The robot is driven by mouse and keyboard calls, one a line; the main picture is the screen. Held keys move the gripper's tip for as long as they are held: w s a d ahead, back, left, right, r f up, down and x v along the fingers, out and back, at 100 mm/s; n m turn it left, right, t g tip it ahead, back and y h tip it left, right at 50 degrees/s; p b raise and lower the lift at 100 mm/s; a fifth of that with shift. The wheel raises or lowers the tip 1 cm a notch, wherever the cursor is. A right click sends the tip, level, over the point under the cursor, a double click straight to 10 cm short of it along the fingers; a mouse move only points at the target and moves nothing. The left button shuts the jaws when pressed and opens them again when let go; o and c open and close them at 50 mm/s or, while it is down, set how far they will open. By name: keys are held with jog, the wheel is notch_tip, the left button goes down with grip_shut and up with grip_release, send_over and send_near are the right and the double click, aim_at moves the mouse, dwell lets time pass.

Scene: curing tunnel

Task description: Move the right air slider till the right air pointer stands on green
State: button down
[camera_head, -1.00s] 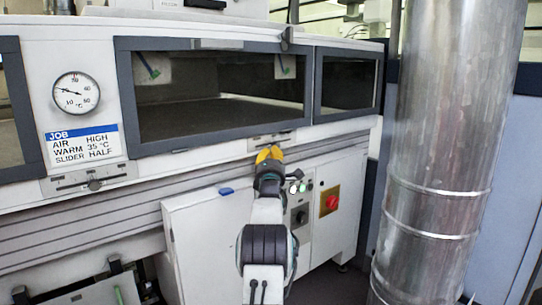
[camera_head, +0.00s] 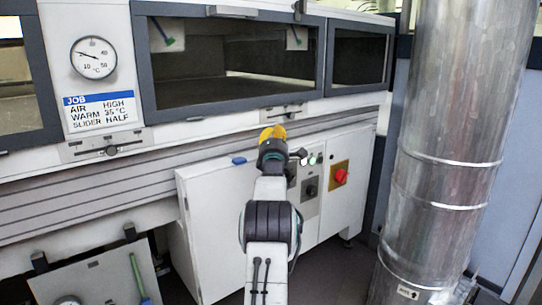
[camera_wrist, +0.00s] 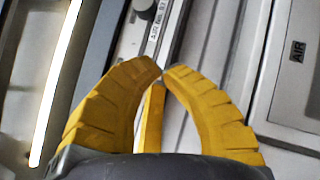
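The right slider plate (camera_head: 278,114) is on the white front rail below the middle window. Its dark knob (camera_head: 291,114) shows small on it. In the wrist view the plate (camera_wrist: 152,38) carries lettering, partly readable, and the knob (camera_wrist: 144,6) is cut by the top edge. My gripper (camera_head: 272,130) has yellow fingers, shut and empty, just below and left of the knob in the head view. In the wrist view the fingertips (camera_wrist: 161,69) meet below the knob, apart from it.
Another slider (camera_head: 110,150) is at left, below a round dial (camera_head: 93,57) and a job card (camera_head: 103,110). A control box with a red knob (camera_head: 340,176) stands below right. A large metal duct (camera_head: 445,150) stands at right.

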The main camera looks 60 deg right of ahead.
jog(key=v, duration=0.9)
jog(key=shift+s, duration=0.15)
dwell(0.4)
